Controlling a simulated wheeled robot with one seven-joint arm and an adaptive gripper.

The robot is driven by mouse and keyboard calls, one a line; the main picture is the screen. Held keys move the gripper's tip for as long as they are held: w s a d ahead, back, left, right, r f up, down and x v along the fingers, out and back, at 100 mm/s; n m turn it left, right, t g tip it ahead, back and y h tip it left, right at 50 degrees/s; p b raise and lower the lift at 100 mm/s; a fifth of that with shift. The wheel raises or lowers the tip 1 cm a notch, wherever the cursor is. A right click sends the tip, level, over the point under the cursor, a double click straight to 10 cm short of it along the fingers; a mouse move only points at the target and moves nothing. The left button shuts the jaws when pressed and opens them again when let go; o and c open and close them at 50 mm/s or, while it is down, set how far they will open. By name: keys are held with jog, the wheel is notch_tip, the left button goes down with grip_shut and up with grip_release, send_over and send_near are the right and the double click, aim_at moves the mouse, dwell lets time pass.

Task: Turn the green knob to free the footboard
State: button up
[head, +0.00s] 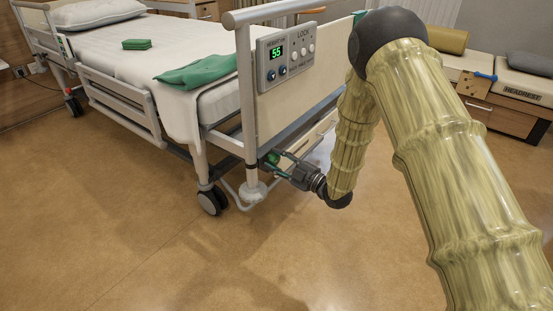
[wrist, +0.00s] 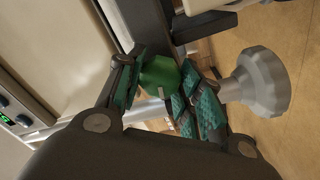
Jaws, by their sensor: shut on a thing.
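The green knob (head: 272,158) sits low on the footboard post, just above a pale round fitting. In the wrist view the green knob (wrist: 160,75) lies between the teal finger pads, with a small pale mark on its face. My gripper (head: 282,163) reaches in from the right and is shut on the knob; the wrist view also shows my gripper (wrist: 163,88) with a pad on each side of it. The footboard (head: 290,105) stands upright at the bed's end, with a control panel (head: 290,55) reading 55. The knob's far side is hidden.
A caster wheel (head: 212,200) stands left of the knob. A pale round fitting (wrist: 262,82) is close beside the fingers. A green blanket (head: 200,73) and a folded green cloth (head: 137,44) lie on the bed. A cabinet (head: 500,105) stands at right. The floor in front is clear.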

jog(key=shift+w+d+n, duration=0.1)
jog(key=shift+d+n, duration=0.05)
jog(key=shift+n, duration=1.05)
jog(key=o, duration=1)
jog(key=shift+o, duration=0.2)
jog(key=v, duration=1.2)
jog(key=shift+f, duration=0.1)
